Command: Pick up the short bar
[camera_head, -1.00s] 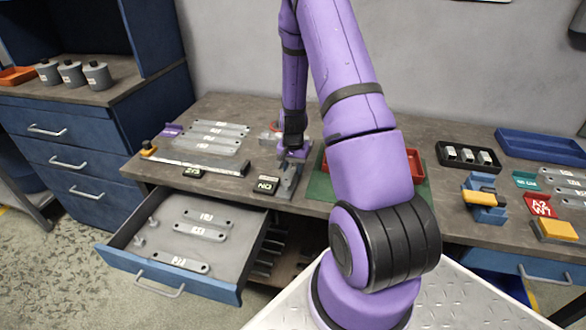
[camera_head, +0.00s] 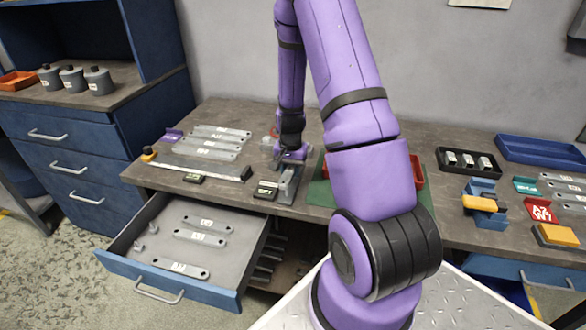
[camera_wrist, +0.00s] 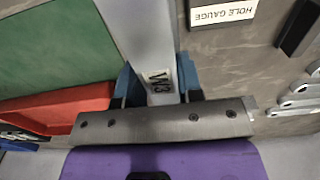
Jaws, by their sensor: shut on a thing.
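My gripper (camera_wrist: 157,88) is shut on a grey metal bar (camera_wrist: 143,30) with a small white label, seen between its blue fingers in the wrist view. The bar runs away from the jaws toward the top of that picture. In the head view my gripper (camera_head: 290,154) is low over the front middle of the bench, its fingers mostly hidden. A grey piece (camera_head: 287,187) shows just below it, near the front edge. I cannot tell whether the held bar still touches anything beneath.
Left of my gripper, several grey bars (camera_head: 215,143) lie on the bench. The open drawer (camera_head: 215,275) below holds three labelled bars. A green mat (camera_wrist: 50,45) and red tray (camera_wrist: 60,108) are beside the held bar. A "HOLE GAUGE" label (camera_wrist: 222,13) lies opposite.

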